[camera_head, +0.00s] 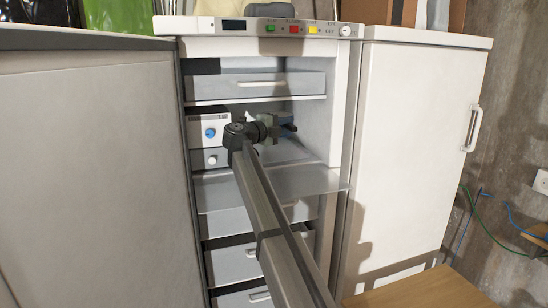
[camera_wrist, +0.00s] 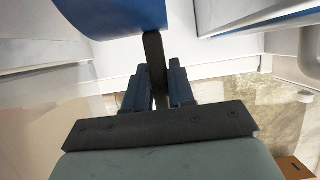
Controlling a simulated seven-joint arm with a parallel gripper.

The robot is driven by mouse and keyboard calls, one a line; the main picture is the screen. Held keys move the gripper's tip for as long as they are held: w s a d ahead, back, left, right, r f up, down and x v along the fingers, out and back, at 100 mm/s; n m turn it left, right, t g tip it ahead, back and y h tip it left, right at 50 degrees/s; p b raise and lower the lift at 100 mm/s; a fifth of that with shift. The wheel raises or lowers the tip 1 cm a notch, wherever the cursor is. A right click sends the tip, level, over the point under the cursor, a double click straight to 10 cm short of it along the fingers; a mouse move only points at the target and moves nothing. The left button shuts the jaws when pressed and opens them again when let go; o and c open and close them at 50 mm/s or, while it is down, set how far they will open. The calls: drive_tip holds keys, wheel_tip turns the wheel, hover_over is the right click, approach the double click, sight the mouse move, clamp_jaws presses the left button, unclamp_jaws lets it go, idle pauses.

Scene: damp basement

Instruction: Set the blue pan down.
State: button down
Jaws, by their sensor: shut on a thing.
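The blue pan (camera_wrist: 112,14) shows at the top of the wrist view, only partly in frame. Its dark handle (camera_wrist: 153,50) runs down between the fingers of my gripper (camera_wrist: 158,72), which is shut on it. In the head view, my gripper (camera_head: 284,122) is inside the open compartment of the white upright freezer (camera_head: 338,110), below the top drawer. I cannot make out the pan in the head view. What lies directly under the pan is not clear in either view.
A drawer (camera_head: 262,85) is above the compartment; a clear flap (camera_head: 270,188) and several drawers are below. A white box with a blue knob (camera_head: 209,132) stands at the compartment's left. A closed white cabinet (camera_head: 410,130) is at right, a grey panel (camera_head: 90,160) at left.

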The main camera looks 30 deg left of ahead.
drive_tip(key=shift+a+f, duration=0.25)
drive_tip(key=shift+f, duration=0.2)
drive_tip(key=shift+w+f, duration=0.1)
drive_tip(key=shift+f, duration=4.45)
drive_tip(key=c, duration=1)
unclamp_jaws()
drive_tip(key=shift+o, duration=0.2)
drive_tip(key=shift+v, duration=2)
drive_tip(key=shift+d, duration=0.1)
